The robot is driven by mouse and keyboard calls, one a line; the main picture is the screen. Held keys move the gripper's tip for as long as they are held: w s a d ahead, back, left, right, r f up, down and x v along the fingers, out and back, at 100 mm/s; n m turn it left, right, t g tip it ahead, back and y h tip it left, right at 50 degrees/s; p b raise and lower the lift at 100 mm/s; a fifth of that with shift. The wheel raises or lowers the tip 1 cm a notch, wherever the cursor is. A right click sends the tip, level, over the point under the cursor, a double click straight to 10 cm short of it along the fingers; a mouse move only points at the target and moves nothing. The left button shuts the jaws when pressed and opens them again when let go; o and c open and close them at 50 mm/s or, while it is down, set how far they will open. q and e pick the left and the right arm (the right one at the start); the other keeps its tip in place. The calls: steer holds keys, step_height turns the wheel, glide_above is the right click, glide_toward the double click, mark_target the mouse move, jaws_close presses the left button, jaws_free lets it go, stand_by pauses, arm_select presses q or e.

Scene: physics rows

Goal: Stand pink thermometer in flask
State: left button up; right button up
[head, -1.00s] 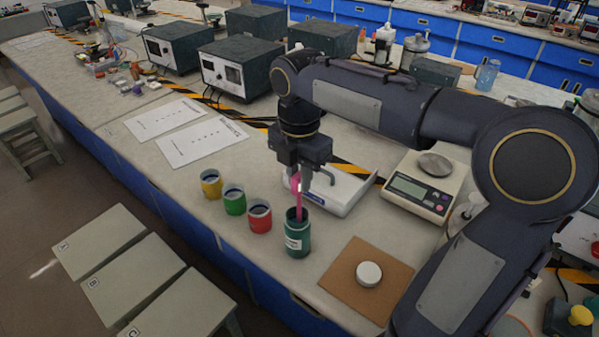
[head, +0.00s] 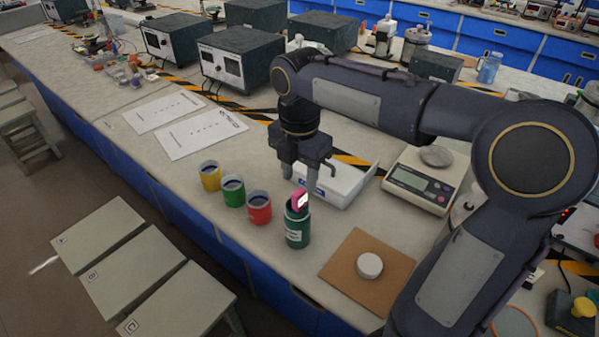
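The pink thermometer (head: 300,201) stands in the mouth of the dark green flask (head: 297,232), with only its pink top and a white patch showing above the rim. The rest of it is hidden inside the flask. The flask is upright on the bench and has a white label. My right gripper (head: 308,183) is just above the thermometer's top, pointing down, with its fingers spread apart and nothing held between them. My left gripper is not in view.
Red (head: 258,208), green (head: 233,191) and yellow (head: 210,176) cups stand in a row left of the flask. A brown board (head: 340,273) with a white lid (head: 369,265) lies to the right. A white tray (head: 345,187) and a scale (head: 418,182) are behind.

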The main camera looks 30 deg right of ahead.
steer(key=shift+r, duration=0.1)
step_height(320, 180, up, 8)
steer(key=p, duration=0.1)
steer(key=shift+f, duration=0.2)
stand_by(0.9)
